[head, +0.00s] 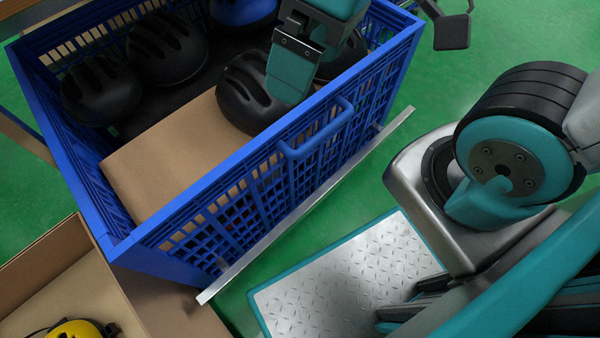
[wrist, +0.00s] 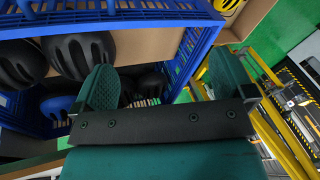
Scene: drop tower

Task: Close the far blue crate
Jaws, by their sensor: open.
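One blue crate (head: 235,175) stands open in the head view, with slotted walls and a loop handle (head: 318,130) on its near side. I cannot tell whether it is the far one; no lid shows. It holds several black helmets (head: 168,48), a blue helmet (head: 243,8) and a brown cardboard piece (head: 175,155). My teal gripper (head: 290,75) overlaps the crate's interior beside a black helmet. In the wrist view my gripper (wrist: 165,82) is open and empty, with a crate wall (wrist: 190,50) appearing between its fingers. Its height above the crate is unclear.
A cardboard box (head: 70,275) with a yellow item (head: 78,328) stands at the lower left. A pale metal strip (head: 305,205) runs along the crate's near bottom. Yellow rails (wrist: 268,135) show at right in the wrist view.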

